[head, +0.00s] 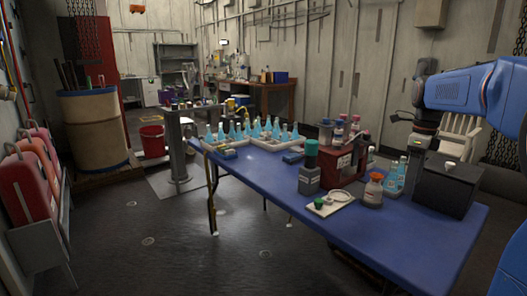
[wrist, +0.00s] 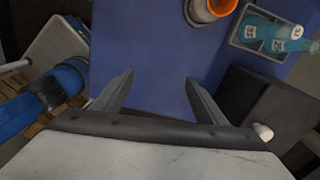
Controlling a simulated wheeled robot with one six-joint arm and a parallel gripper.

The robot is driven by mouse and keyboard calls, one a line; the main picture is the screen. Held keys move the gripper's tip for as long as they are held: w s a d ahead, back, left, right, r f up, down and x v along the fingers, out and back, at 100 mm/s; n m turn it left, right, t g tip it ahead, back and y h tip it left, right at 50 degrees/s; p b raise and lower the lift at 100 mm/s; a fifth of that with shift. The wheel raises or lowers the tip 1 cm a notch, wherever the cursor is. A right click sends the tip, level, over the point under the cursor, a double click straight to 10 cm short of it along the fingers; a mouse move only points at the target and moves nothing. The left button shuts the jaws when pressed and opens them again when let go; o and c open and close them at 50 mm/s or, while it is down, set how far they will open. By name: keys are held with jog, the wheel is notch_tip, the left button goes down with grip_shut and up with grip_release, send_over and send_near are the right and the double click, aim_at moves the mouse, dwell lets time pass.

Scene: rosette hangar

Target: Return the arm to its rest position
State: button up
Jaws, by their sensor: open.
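My blue arm (head: 465,88) reaches in from the right edge in the head view, above the right end of the blue table (head: 375,236). In the wrist view my gripper (wrist: 158,88) is open, its two dark fingers spread with nothing between them. Below it lies the bare blue table top (wrist: 140,45). In the head view the fingers are hard to make out near the dark box.
A dark box (head: 446,190) stands close to my gripper, beside bottles with blue liquid (head: 396,176) and an orange-capped jar (head: 373,190). A red case (head: 335,160) and several blue flasks stand farther along. A white chair (head: 459,135) is behind.

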jog(key=s+a+f+n+t, duration=0.1)
jog(key=s+a+n+t, duration=0.1)
jog(key=s+a+n, duration=0.7)
jog(key=s+a+f+n+t, duration=0.1)
jog(key=s+a+f+n, duration=0.2)
jog(key=s+f+n, duration=0.3)
jog(key=s+a+f+n+t, duration=0.1)
jog(key=s+a+f+n, duration=0.3)
jog(key=s+n, duration=0.7)
jog(key=s+f, duration=0.2)
jog(key=s, duration=0.2)
jog(key=shift+f+n+t, duration=0.4)
